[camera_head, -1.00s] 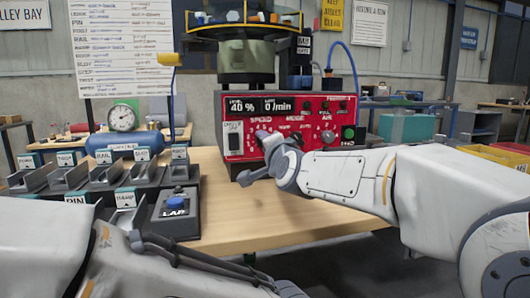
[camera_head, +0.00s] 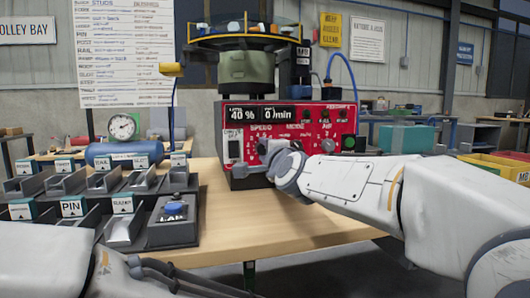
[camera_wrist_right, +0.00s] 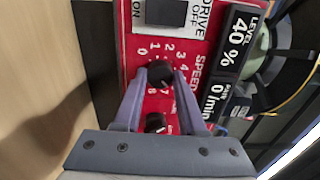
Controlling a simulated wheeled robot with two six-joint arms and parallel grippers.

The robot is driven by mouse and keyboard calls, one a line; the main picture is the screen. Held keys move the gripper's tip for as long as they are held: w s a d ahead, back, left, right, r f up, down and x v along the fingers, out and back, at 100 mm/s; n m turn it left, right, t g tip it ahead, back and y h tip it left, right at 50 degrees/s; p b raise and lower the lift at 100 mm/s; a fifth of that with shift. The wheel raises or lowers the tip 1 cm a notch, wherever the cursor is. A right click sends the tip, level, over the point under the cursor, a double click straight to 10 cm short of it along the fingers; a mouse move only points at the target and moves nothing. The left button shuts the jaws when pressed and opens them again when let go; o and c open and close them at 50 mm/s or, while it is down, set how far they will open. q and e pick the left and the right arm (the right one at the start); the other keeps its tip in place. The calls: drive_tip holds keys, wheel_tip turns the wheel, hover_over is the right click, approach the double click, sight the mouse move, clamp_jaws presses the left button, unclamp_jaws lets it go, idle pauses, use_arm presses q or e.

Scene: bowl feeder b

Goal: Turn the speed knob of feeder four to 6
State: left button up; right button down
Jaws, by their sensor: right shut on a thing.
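The red control panel (camera_head: 337,118) of a feeder faces me in the head view. Its black speed knob (camera_wrist_right: 160,73) sits inside a ring of printed numbers in the right wrist view. My right gripper (camera_wrist_right: 159,80) is shut on this knob, one finger on each side. In the head view the right gripper (camera_head: 268,152) hides the knob. I cannot make out the knob's pointer. The display (camera_wrist_right: 237,45) reads level 40 % and 0/min. My left arm shows at the lower left, but its gripper is out of view.
A second black knob (camera_wrist_right: 156,122) lies close by, between the gripper's fingers. The drive switch (camera_wrist_right: 178,12) is beside the scale. The table's front middle is clear.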

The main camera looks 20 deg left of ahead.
drive_tip(key=shift+f, duration=0.1)
drive_tip(key=shift+c, duration=2.4)
unclamp_jaws()
drive_tip(key=v, duration=1)
drive_tip(key=shift+s+d, duration=0.15)
drive_tip(key=shift+d, duration=0.05)
